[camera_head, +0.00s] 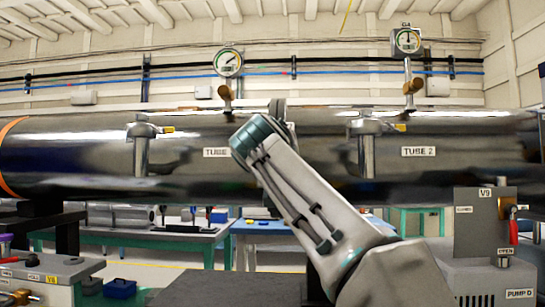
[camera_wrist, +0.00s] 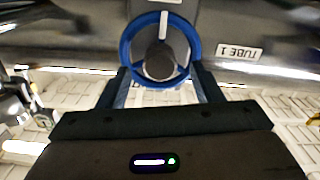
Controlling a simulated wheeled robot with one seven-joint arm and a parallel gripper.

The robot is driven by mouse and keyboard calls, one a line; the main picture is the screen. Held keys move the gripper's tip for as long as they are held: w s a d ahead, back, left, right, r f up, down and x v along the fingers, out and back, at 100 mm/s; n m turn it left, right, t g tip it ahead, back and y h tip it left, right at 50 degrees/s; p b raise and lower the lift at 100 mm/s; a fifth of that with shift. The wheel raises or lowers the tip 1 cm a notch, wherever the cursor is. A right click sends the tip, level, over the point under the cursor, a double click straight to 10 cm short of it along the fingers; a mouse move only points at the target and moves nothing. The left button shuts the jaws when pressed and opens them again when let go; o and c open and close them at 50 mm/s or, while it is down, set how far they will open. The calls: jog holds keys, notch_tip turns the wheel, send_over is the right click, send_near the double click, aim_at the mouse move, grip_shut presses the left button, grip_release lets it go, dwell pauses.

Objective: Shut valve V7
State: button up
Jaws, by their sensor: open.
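In the wrist view a blue handwheel (camera_wrist: 126,45) with a dark round hub (camera_wrist: 160,62) stands in front of a shiny tube with an upside-down "TUBE 1" label (camera_wrist: 240,52). No V7 label is readable. My gripper (camera_wrist: 160,84) is open, one finger on each side of the wheel's lower part. I cannot tell whether the fingers touch the rim. In the head view my arm reaches up to tube 1 (camera_head: 75,155), hiding the wheel and gripper.
Tube 2 (camera_head: 465,150) continues to the right. Lever fittings (camera_head: 141,150) (camera_head: 366,150) hang on the tubes, and gauges (camera_head: 228,63) (camera_head: 407,41) stand above. At right is a V9 panel (camera_head: 480,225) with a red handle (camera_head: 513,226). Benches (camera_head: 130,237) stand behind.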

jog(key=s, duration=1.1)
jog(key=shift+s+a+b, duration=0.2)
jog(key=shift+s+b, duration=0.1)
jog(key=shift+b, duration=0.05)
jog(key=s+d+f+g+h+p, duration=0.2)
jog(key=d+f+g+p, duration=0.95)
jog(key=p, duration=0.95)
jog(key=s+d+f+m+g+y+p, duration=0.1)
jog(key=s+d+f+g+p, duration=0.1)
jog(key=s+p, duration=0.6)
jog(key=s+d+f+g+y+p, duration=0.1)
jog(key=s+d+f+p, duration=0.3)
jog(key=s+p, duration=0.3)
jog(key=shift+s+d+f+m+g+y+p, duration=0.2)
jog(key=shift+s+d+m+g+y+p, duration=0.15)
jog(key=shift+s+d, duration=0.45)
jog(key=shift+s+a, duration=0.15)
jog(key=shift+a, duration=0.05)
